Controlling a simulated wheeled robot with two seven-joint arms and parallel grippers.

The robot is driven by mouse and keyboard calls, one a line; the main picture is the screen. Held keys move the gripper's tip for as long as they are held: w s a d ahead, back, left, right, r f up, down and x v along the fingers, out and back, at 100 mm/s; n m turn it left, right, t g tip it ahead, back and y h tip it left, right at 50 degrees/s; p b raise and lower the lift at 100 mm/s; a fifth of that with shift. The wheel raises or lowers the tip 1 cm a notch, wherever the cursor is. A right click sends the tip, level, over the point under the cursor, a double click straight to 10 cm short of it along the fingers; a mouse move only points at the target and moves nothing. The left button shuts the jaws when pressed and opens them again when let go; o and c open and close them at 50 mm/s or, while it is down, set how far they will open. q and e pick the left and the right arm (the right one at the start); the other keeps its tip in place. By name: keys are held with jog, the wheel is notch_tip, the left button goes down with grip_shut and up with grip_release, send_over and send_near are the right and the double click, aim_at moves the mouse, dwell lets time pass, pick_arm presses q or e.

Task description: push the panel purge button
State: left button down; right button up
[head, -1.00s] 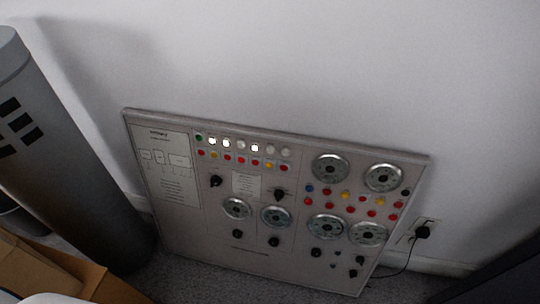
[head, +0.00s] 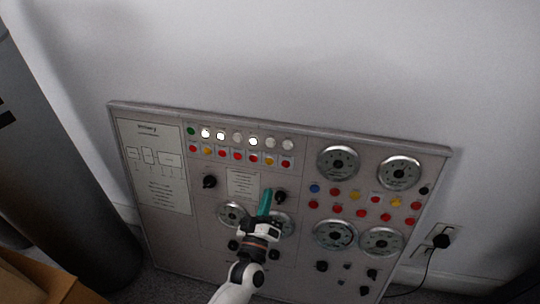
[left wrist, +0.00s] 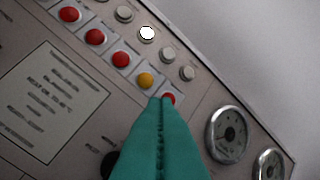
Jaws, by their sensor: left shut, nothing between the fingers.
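The control panel (head: 215,262) leans against the wall, with rows of lamps, coloured buttons, knobs and round dials. I cannot read which button is labelled purge. My left gripper (head: 265,199) is shut and empty, with teal fingers in front of the middle of the panel. It hides part of a dial and lies beside a black knob (head: 280,196). In the left wrist view the shut teal fingertips (left wrist: 163,103) overlap the lower edge of a red button (left wrist: 170,98), the last of its row. A yellow button (left wrist: 145,80) is beside it. Whether the fingertips touch the panel is unclear.
A dark grey cylinder (head: 70,190) stands at the left, with a brown cardboard box (head: 40,280) in front. A black plug (head: 441,241) with a cord sits in a wall outlet at the right. Carpet shows below the panel.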

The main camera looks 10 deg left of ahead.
aim_at(270, 143)
pick_arm(q)
notch_tip(270, 143, up, 10)
jog(key=a+n+t+y+b, duration=0.1)
jog(key=n+t+y+b, duration=0.1)
jog(key=n+t+y, duration=0.1)
jog(key=n+y, duration=0.1)
jog(key=n, duration=0.1)
jog(key=shift+s+a+f+n+y, duration=0.2)
jog(key=shift+s+a+n+y, duration=0.1)
jog(key=shift+a, duration=0.1)
pick_arm(e)
jog(key=r, duration=0.4)
jog(key=shift+w+r, duration=0.15)
jog(key=shift+w, duration=0.1)
pick_arm(q)
jog(key=shift+w+f, duration=0.1)
pick_arm(e)
jog(key=shift+r+t, duration=0.1)
jog(key=shift+t, duration=0.2)
